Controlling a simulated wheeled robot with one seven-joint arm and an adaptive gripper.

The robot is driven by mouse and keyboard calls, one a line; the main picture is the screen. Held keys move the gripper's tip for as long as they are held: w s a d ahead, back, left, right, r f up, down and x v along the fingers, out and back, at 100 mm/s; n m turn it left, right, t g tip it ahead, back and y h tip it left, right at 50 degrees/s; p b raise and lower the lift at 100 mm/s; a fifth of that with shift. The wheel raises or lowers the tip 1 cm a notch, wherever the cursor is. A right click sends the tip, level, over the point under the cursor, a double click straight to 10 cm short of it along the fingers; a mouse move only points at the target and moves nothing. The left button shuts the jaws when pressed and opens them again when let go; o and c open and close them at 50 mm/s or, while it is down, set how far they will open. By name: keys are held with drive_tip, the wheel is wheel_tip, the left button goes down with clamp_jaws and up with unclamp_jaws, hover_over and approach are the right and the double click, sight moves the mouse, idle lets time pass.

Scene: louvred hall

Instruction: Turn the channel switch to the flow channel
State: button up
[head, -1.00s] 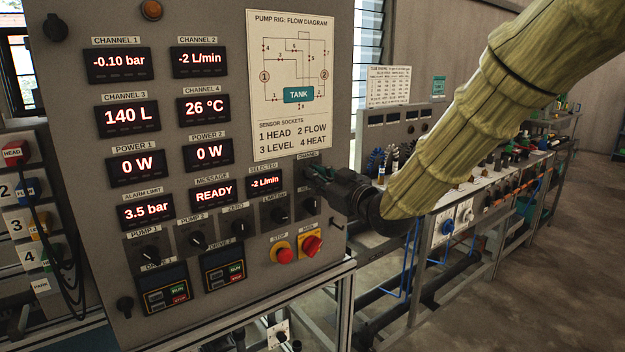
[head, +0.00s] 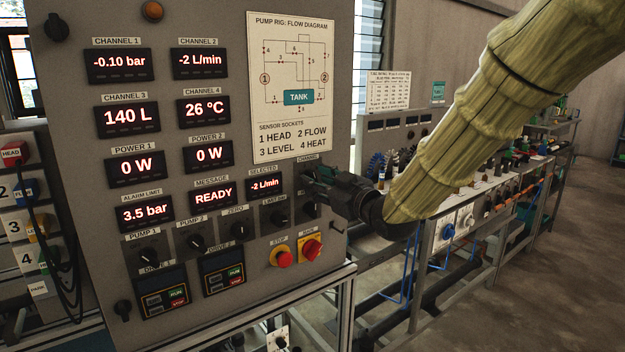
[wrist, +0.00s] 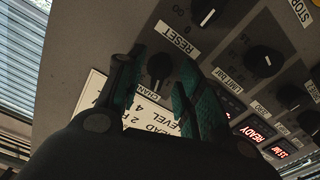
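The channel switch (wrist: 160,66) is a round black knob with a pale pointer mark, beside its partly covered "CHAN..." label in the wrist view. My gripper (wrist: 160,72) has its two green-padded fingers apart, one on each side of the knob. Whether the pads touch it I cannot tell. In the head view my gripper (head: 312,178) is at the panel's right edge, just below the channel label (head: 307,159), and hides the knob. The selected display (head: 265,185) reads -2 L/min, the same as the channel 2 display (head: 199,63).
The grey panel (head: 215,110) carries other knobs close by, including the limit knob (wrist: 263,62) and reset knob (wrist: 207,12). The red stop button (head: 283,257) and the red main switch (head: 311,248) are below my gripper. A cluttered bench (head: 465,205) stands behind my arm.

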drive_tip(key=v, duration=0.6)
drive_tip(key=shift+s+d, duration=0.15)
drive_tip(key=shift+d, duration=0.05)
drive_tip(key=v, duration=1.2)
